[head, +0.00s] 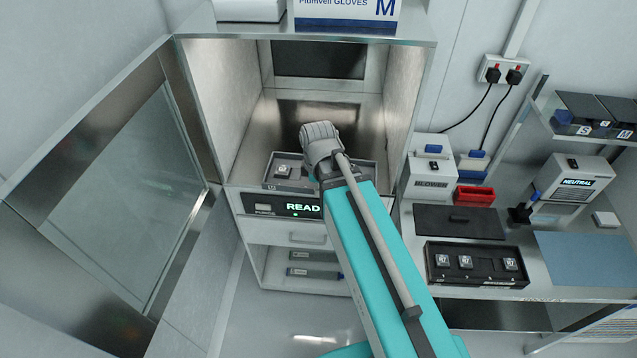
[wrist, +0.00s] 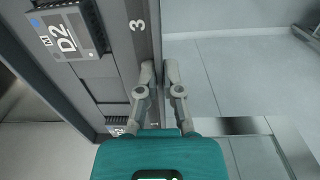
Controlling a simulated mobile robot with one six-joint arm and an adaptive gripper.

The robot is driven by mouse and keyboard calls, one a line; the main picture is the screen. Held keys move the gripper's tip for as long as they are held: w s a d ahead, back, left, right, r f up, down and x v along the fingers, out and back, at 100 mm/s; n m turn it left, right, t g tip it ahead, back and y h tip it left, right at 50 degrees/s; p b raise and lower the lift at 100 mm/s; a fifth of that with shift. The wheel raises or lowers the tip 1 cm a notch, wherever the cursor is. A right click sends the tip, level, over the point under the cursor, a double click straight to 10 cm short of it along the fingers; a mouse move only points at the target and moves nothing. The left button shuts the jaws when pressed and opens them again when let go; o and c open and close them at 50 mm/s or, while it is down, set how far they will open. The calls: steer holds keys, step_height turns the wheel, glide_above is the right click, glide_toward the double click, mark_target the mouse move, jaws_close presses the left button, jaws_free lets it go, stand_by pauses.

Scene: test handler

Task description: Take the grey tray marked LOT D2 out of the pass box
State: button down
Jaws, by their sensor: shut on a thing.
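The grey tray (head: 363,168) lies at the front of the pass box (head: 230,110), partly hidden by my arm. In the wrist view the tray (wrist: 112,68) fills the upper left, with a dark block (wrist: 68,32) marked D2 in one compartment and the figure 3 on its rim. My gripper (wrist: 160,68) is shut on the tray's rim, one finger on each side of it. In the head view my arm hides the fingertips.
The pass box door (head: 130,200) stands open at the left. A lit panel (head: 290,206) is below the opening.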

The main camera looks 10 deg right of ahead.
steer(key=shift+s+a, duration=0.1)
steer(key=shift+s, duration=0.35)
steer(key=shift+s+a, duration=0.2)
steer(key=shift+s, duration=0.4)
steer(key=shift+s+a, duration=0.2)
steer(key=shift+s, duration=0.35)
steer(key=shift+f, duration=0.1)
